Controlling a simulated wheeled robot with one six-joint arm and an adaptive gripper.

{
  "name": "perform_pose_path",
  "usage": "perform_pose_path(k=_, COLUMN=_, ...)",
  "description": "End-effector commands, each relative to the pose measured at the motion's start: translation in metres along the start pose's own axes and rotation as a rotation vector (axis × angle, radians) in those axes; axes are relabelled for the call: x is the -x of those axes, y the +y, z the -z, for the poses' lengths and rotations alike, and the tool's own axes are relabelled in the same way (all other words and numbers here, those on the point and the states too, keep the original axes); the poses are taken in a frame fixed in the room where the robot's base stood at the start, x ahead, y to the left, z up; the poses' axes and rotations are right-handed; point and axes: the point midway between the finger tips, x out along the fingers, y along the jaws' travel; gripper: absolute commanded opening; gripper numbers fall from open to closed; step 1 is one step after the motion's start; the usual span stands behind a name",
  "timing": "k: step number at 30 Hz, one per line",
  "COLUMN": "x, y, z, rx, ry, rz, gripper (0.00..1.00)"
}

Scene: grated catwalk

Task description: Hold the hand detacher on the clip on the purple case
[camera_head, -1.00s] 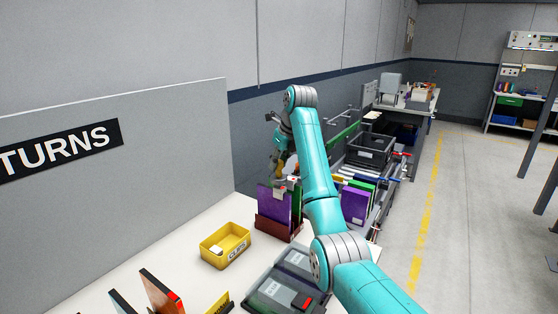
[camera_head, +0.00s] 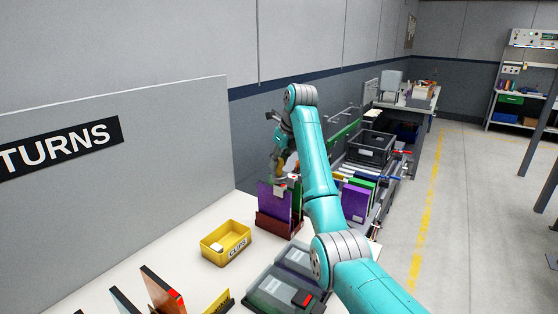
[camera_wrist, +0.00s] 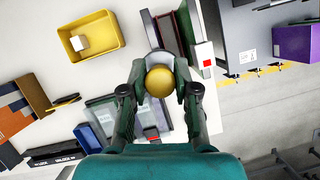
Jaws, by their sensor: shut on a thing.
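My gripper (camera_head: 281,152) is shut on the hand detacher, whose yellow round body (camera_wrist: 159,82) shows between the two fingers in the wrist view. The purple case (camera_head: 272,212) stands upright in a dark red rack (camera_head: 279,230) on the white table. A pale clip (camera_head: 279,189) sits at the case's top edge. The detacher is at or just above this edge, close to the clip. I cannot tell whether they touch.
A yellow clips bin (camera_head: 226,244) stands left of the rack. Dark trays (camera_head: 285,284) lie in front, with several upright cases at the front left. A grey panel borders the table.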

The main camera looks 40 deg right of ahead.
Motion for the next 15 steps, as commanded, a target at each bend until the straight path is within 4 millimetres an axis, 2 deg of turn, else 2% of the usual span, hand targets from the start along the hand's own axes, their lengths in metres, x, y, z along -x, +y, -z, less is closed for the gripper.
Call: perform_pose_path(k=15, x=-0.0053, y=-0.0001, z=0.002, rx=0.0, ry=-0.002, rz=0.001, gripper=0.0)
